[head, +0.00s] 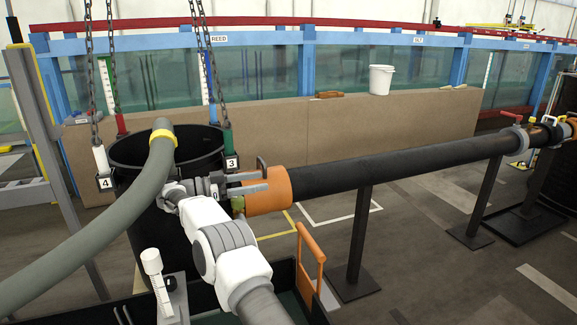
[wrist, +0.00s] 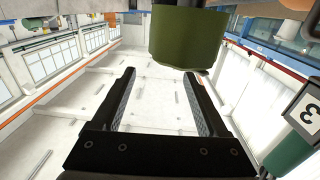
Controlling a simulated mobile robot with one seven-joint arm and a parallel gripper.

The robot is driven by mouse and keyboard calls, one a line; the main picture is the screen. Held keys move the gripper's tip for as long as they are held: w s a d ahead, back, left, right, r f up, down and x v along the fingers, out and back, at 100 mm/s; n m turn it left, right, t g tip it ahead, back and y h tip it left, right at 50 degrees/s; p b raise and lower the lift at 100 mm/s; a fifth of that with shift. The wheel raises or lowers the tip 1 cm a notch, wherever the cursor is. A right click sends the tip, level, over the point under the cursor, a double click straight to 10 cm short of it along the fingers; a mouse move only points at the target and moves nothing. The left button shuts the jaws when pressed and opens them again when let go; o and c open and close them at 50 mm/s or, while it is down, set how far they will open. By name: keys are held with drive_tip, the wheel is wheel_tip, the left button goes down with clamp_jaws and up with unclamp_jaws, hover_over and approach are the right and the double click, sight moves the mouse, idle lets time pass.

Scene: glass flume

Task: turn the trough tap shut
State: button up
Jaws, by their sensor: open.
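A black pipe (head: 400,165) with an orange end fitting (head: 268,192) runs across the head view. A small grey lever (head: 262,167) stands up at that fitting; I cannot tell for sure that it is the trough tap. My gripper (head: 246,182) is at the left side of the orange fitting. In the wrist view my gripper (wrist: 165,100) is open, with nothing between its two dark fingers. An olive-green cylindrical part (wrist: 188,40) is just above the right finger; it also shows under my gripper in the head view (head: 238,203). Contact cannot be told.
A large black tub (head: 165,150) stands behind my arm, with chains and a grey hose (head: 110,225) at the left. A red-handled valve (head: 512,117) is far right. A white bucket (head: 381,79) stands behind.

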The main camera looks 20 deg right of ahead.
drive_tip(key=s+d+r+p, duration=0.2)
drive_tip(key=s+d+r, duration=0.3)
drive_tip(key=d, duration=0.3)
drive_tip(key=shift+s+r+p, duration=0.25)
drive_tip(key=shift+r+p, duration=0.1)
drive_tip(key=shift+r, duration=0.1)
drive_tip(key=shift+d, duration=0.1)
